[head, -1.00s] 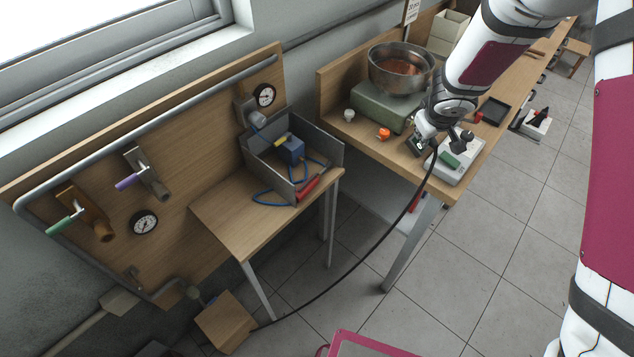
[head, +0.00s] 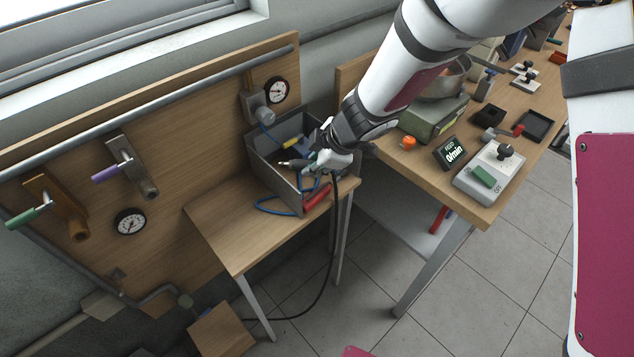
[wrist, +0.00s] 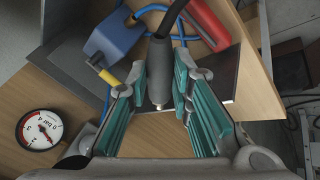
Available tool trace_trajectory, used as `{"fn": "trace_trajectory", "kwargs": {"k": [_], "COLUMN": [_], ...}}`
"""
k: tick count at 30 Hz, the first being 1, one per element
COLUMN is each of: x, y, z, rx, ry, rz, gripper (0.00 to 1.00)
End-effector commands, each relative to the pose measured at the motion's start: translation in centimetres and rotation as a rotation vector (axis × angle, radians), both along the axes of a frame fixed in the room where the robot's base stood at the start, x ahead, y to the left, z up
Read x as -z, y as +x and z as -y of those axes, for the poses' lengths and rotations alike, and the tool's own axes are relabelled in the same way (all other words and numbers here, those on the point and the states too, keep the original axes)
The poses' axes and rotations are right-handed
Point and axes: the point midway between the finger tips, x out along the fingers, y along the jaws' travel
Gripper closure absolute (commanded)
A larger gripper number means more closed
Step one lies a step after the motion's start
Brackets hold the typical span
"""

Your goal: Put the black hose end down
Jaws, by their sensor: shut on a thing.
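The black hose (head: 333,235) hangs from my gripper (head: 308,163) down to the floor in the head view. Its end (wrist: 159,72) has a dark sleeve and a pale metal tip in the wrist view. My gripper's teal fingers (wrist: 158,88) lie on both sides of it, shut on it. In the head view my gripper is over the grey open box (head: 272,178) on the small wooden table (head: 228,222). I cannot tell whether the hose end touches the box.
A gauge panel (head: 195,215) stands behind. The small table's front left is clear. A switch box (head: 490,172) sits on the right bench.

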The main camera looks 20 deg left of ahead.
Motion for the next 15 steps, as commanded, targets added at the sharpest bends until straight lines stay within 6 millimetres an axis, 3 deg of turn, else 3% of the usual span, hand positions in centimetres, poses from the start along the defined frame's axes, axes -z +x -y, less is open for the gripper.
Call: {"fn": "trace_trajectory", "kwargs": {"k": [1,8,15], "x": [1.0,1.9,4.3], "y": [0.3,0.1,0.2], "z": [0.1,0.0,0.0], "rx": [0.003,0.002,0.002], "ry": [0.000,0.001,0.000], "rz": [-0.001,0.001,0.000], "gripper": [1.00,1.00,1.00]}}
